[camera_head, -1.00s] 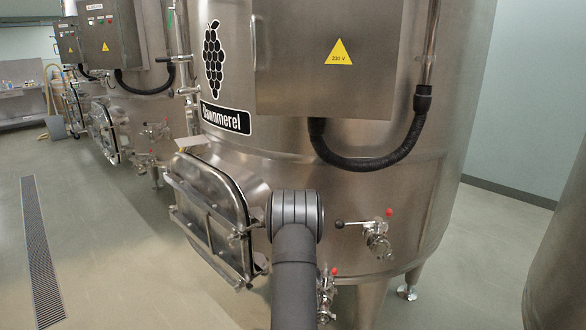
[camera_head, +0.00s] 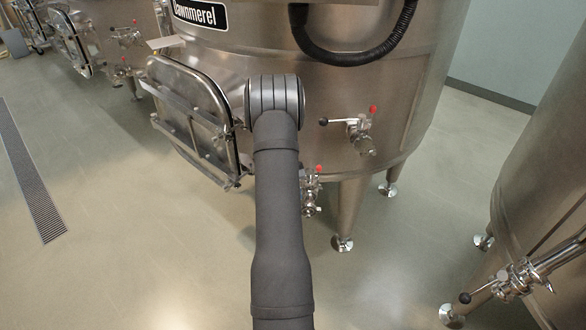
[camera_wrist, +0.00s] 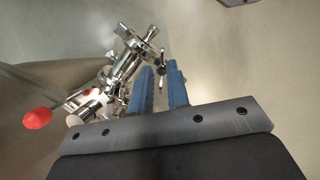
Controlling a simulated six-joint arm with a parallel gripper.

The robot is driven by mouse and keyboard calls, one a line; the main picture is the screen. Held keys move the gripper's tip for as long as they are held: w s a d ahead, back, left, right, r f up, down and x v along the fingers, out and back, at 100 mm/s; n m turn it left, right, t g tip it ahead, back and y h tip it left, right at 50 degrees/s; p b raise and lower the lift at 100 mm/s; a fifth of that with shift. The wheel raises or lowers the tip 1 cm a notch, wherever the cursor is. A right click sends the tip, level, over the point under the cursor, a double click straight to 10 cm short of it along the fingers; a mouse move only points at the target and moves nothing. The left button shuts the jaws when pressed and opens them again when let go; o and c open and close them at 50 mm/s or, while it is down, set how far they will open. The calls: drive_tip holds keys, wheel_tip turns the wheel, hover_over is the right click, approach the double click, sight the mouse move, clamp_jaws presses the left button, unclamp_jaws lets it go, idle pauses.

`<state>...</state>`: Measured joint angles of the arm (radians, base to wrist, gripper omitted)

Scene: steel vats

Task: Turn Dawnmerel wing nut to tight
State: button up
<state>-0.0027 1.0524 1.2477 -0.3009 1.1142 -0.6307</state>
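The Dawnmerel vat is the large steel tank with the Dawnmerel label (camera_head: 200,12) in the head view. Its lower valve fitting (camera_head: 310,192), with a red knob, is low on the vat beside my arm. In the wrist view a chrome valve fitting (camera_wrist: 128,62) with a red-tipped part (camera_wrist: 37,118) lies left of my gripper (camera_wrist: 159,66). Its blue fingers are apart. A small thin metal and dark part (camera_wrist: 162,72) shows between or beyond the fingertips; I cannot tell whether it is the wing nut or whether they touch it. In the head view my arm hides the gripper.
A hatch door (camera_head: 190,118) stands left of my arm. Another valve (camera_head: 355,132) with a black-ball lever and red knob is to the right. A black conduit (camera_head: 345,55) hangs above. Another vat (camera_head: 545,170) stands at right. A floor drain (camera_head: 28,175) lies left; the floor is open.

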wheel_tip(320, 180, up, 16)
drive_tip(key=m+t+y, duration=0.3)
drive_tip(key=m, duration=0.4)
drive_tip(key=f, duration=1.7)
drive_tip(key=shift+s+d+f, duration=0.1)
drive_tip(key=shift+s+d, duration=0.05)
drive_tip(key=shift+s, duration=0.05)
